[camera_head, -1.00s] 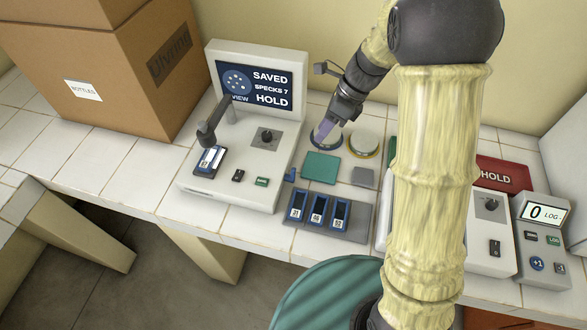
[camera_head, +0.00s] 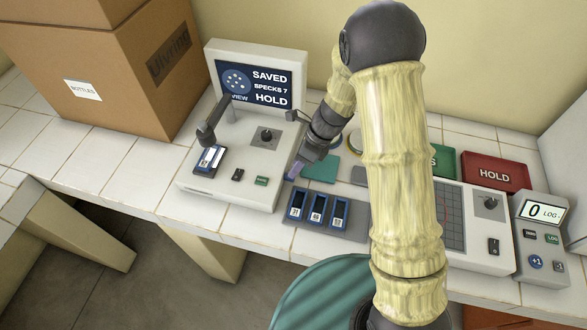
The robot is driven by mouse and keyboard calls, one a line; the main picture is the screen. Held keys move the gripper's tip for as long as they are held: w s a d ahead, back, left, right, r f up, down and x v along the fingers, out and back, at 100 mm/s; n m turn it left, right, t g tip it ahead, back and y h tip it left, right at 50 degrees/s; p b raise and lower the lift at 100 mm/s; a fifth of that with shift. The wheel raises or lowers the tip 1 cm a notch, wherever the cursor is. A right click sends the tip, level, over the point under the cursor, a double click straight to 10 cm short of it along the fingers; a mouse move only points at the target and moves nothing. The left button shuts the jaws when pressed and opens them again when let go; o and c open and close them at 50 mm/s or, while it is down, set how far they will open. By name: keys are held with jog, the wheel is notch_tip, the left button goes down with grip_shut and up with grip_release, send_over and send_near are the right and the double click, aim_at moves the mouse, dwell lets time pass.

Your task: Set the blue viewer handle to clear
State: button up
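The viewer (camera_head: 228,190) is a white machine, and its screen (camera_head: 254,84) reads SAVED, SPECKS 7 and HOLD. Its small blue handle, on the lower right side of the base in the earlier picture, is now mostly or fully hidden by my gripper (camera_head: 293,172). My gripper points down at the viewer's right edge, with its purplish fingertips at the handle's place. I cannot tell whether they touch the handle or how far apart they are. A slide with a blue frame (camera_head: 209,159) lies on the viewer's stage.
A grey rack (camera_head: 345,222) with three blue-framed slides stands just right of and in front of the viewer. A green mat (camera_head: 321,168) lies behind my gripper. A red HOLD tray (camera_head: 495,172) and a counter (camera_head: 541,212) showing 0 are at right. A cardboard box (camera_head: 110,70) stands at left.

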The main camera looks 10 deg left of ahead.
jog(key=shift+x, duration=1.4)
jog(key=shift+w, duration=0.1)
jog(key=shift+w, duration=0.15)
jog(key=shift+c, duration=1.2)
grip_shut()
jog(key=shift+f, duration=0.1)
